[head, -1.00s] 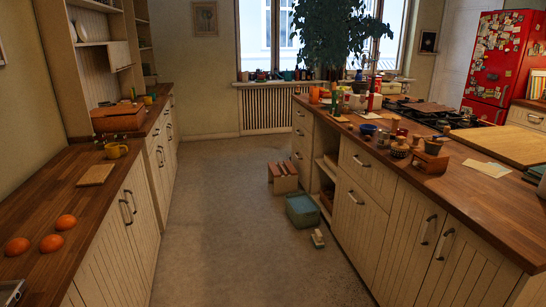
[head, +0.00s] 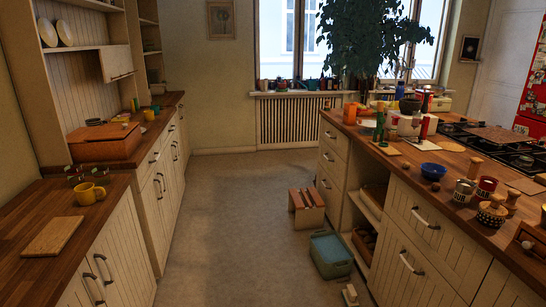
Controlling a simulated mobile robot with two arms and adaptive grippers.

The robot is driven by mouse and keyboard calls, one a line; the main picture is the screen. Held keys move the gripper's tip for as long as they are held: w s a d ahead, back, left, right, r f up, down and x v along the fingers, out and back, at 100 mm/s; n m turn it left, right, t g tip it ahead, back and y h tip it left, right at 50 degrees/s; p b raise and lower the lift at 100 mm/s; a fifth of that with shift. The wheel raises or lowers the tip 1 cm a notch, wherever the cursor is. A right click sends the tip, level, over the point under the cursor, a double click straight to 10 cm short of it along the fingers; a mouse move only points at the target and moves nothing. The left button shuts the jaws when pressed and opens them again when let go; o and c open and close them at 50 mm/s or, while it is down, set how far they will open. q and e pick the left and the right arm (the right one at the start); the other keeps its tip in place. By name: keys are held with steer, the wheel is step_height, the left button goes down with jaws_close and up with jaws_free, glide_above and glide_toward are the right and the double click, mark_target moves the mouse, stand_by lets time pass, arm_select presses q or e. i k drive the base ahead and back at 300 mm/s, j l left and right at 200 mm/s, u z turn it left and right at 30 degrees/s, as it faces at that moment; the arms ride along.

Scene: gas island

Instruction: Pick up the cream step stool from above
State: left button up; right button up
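A small step stool (head: 307,208) stands upright on the floor beside the island, ahead and a little right of centre in the head view. It has cream sides and a brown slatted top with a dark gap in it. Nothing rests on it. Neither of my grippers shows in this view.
A teal crate (head: 331,254) stands on the floor just in front of the stool, with a small pale object (head: 350,294) nearer to me. The island (head: 397,218) bounds the aisle on the right, the left counter (head: 107,245) on the left. The floor (head: 222,225) between is clear.

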mark_target(308, 217)
steer(key=i, duration=1.65)
steer(key=i+l, duration=0.1)
steer(key=i, duration=1.6)
steer(key=i+u, duration=0.1)
steer(key=i, duration=1.55)
